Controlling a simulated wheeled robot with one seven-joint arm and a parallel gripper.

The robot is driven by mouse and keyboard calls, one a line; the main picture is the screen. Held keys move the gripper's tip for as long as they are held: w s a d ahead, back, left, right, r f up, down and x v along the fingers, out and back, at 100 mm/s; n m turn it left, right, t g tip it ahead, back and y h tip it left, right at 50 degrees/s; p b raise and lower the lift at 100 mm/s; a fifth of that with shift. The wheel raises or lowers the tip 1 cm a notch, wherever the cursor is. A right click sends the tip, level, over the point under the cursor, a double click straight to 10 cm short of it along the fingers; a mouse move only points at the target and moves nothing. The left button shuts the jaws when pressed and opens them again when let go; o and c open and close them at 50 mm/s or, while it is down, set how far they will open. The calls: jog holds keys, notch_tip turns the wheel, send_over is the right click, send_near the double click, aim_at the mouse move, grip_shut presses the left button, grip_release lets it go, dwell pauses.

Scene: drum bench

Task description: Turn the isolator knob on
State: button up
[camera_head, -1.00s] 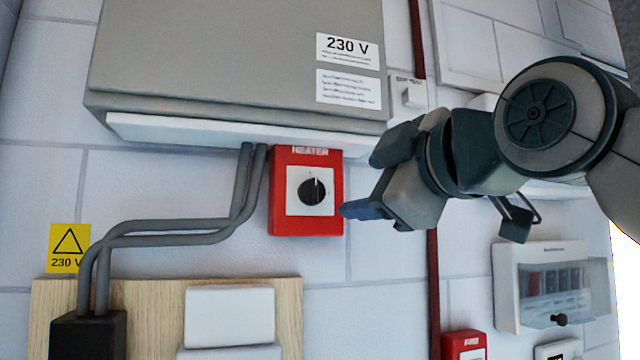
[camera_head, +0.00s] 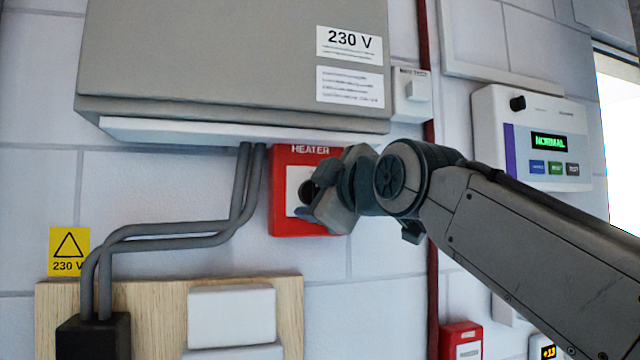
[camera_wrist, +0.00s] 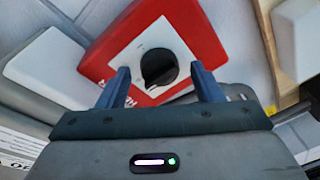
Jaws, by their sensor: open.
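The isolator is a red box (camera_head: 284,222) marked HEATER with a white plate, mounted on the wall under the grey cabinet. Its round black knob (camera_wrist: 159,67) shows whole in the wrist view, with a pale mark near its lower edge. In the head view the knob (camera_head: 307,190) is partly hidden by my gripper (camera_head: 312,200). In the wrist view my gripper (camera_wrist: 163,84) is open, with one blue fingertip on each side of the knob's near edge. I cannot tell whether the fingers touch it.
A grey cabinet (camera_head: 200,60) labelled 230 V overhangs the red box. Grey conduits (camera_head: 170,232) run left of it. A wooden board (camera_head: 150,300) is below. A small white switch (camera_head: 411,98) and a panel reading NORMAL (camera_head: 535,135) are to the right.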

jog(key=c, duration=1)
jog(key=shift+o, duration=0.2)
jog(key=shift+f+m+b, duration=0.1)
jog(key=shift+m+b, duration=0.2)
jog(key=shift+a+f+m+t+h+b, duration=0.1)
jog(key=shift+m+t+h+b, duration=0.65)
jog(key=shift+m, duration=2.3)
jog(key=shift+m+t+y+b, duration=0.15)
jog(key=shift+m+b, duration=1.35)
jog(key=shift+m, duration=1.5)
jog(key=shift+a+f+m+t+h+b, duration=0.1)
jog(key=shift+m+t+h+b, duration=0.25)
jog(key=shift+m+b, duration=1.75)
jog(key=shift+m+p, duration=1)
jog(key=shift+m, duration=0.15)
